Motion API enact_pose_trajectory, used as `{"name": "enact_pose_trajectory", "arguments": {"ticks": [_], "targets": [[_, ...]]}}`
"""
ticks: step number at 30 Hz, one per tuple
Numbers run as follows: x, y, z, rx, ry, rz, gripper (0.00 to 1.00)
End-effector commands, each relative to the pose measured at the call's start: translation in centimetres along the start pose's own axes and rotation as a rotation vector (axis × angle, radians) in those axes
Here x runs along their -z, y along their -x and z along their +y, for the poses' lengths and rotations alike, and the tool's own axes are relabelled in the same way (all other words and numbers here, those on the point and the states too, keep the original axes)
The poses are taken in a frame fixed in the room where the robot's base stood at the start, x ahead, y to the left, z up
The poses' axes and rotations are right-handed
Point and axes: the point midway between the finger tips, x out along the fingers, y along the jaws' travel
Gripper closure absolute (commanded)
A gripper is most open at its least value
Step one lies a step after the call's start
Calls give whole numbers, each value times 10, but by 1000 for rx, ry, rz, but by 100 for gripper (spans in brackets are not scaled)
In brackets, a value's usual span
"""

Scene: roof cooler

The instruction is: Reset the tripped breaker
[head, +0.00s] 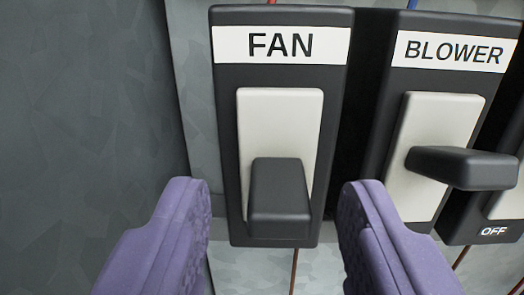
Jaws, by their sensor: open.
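The FAN breaker (228,160) is a black block with a white label and a pale switch plate. Its black lever (280,198) sits at the lower part of the plate, pointing out toward me. The BLOWER breaker (383,150) stands to its right, with its black lever (463,167) around mid-height of its plate. My gripper (275,200) has two purple fingers, open and empty, one on each side of the FAN lever. I see gaps between the fingers and the lever; how near they are in depth I cannot tell.
A grey metal wall (90,110) fills the left side. Part of another switch plate with an OFF mark (494,231) shows at the right edge. Thin red and blue wires show above the breakers, and brownish wires below.

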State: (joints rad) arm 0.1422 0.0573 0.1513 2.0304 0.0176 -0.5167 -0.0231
Motion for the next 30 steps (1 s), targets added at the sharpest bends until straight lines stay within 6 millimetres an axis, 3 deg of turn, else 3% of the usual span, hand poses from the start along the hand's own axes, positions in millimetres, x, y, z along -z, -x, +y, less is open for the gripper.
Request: {"name": "enact_pose_trajectory", "arguments": {"ticks": [4,11,18,30], "targets": [[0,-10,0,0,0,0,51],[0,-11,0,0,1,0,51],[0,-11,0,0,1,0,100],[-16,-12,0,-1,0,104,100]]}}
